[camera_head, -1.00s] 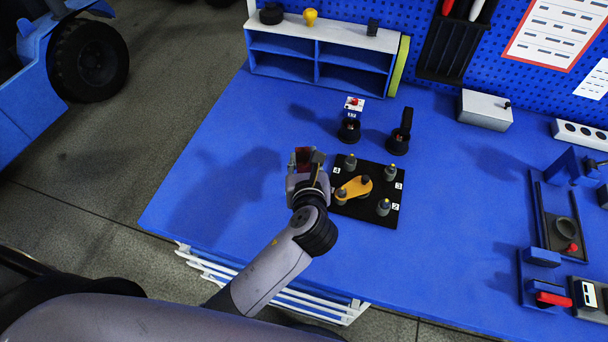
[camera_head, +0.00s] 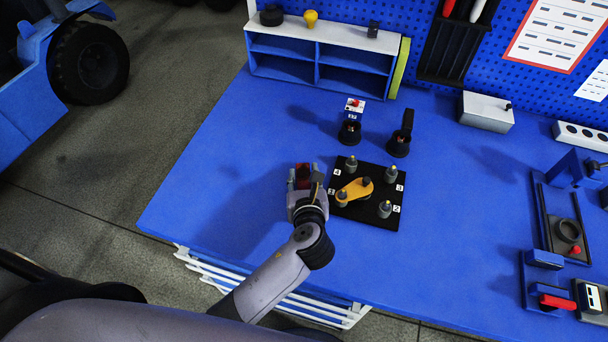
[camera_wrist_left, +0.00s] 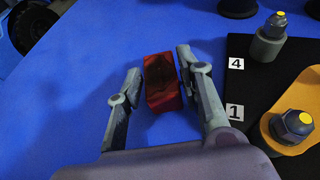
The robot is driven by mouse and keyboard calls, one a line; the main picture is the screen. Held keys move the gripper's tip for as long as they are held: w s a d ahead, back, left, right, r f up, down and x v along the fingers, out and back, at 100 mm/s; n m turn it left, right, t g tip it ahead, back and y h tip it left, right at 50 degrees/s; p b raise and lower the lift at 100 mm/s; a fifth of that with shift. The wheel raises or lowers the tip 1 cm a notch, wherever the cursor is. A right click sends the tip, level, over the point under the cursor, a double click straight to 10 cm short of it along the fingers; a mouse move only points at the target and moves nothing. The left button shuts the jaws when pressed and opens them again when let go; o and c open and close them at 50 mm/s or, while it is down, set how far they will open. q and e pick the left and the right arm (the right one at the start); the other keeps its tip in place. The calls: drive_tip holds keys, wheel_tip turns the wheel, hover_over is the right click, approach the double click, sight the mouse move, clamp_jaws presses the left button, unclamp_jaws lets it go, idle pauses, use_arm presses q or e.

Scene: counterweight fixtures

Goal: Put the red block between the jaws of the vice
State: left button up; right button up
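The red block (camera_head: 303,172) is on the blue table left of the black numbered board; it also shows in the left wrist view (camera_wrist_left: 162,82). My left gripper (camera_head: 304,178) is low over the table with its fingers on either side of the block. In the left wrist view the fingers (camera_wrist_left: 158,88) are apart. A clear gap shows between the left finger and the block; the right finger is close to it, contact unclear. A blue fixture with two blue blocks and a red handle, seemingly the vice (camera_head: 540,283), is at the table's right front. My right gripper is not in view.
The black board (camera_head: 382,211) with pegs and an orange arm (camera_head: 355,188) is right beside my left gripper. Two black holders (camera_head: 399,142) stand behind it. A blue shelf (camera_head: 320,60) is at the back. The table between board and right-hand fixtures is clear.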

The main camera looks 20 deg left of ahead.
use_arm(q)
drive_tip(key=shift+o, duration=1.2)
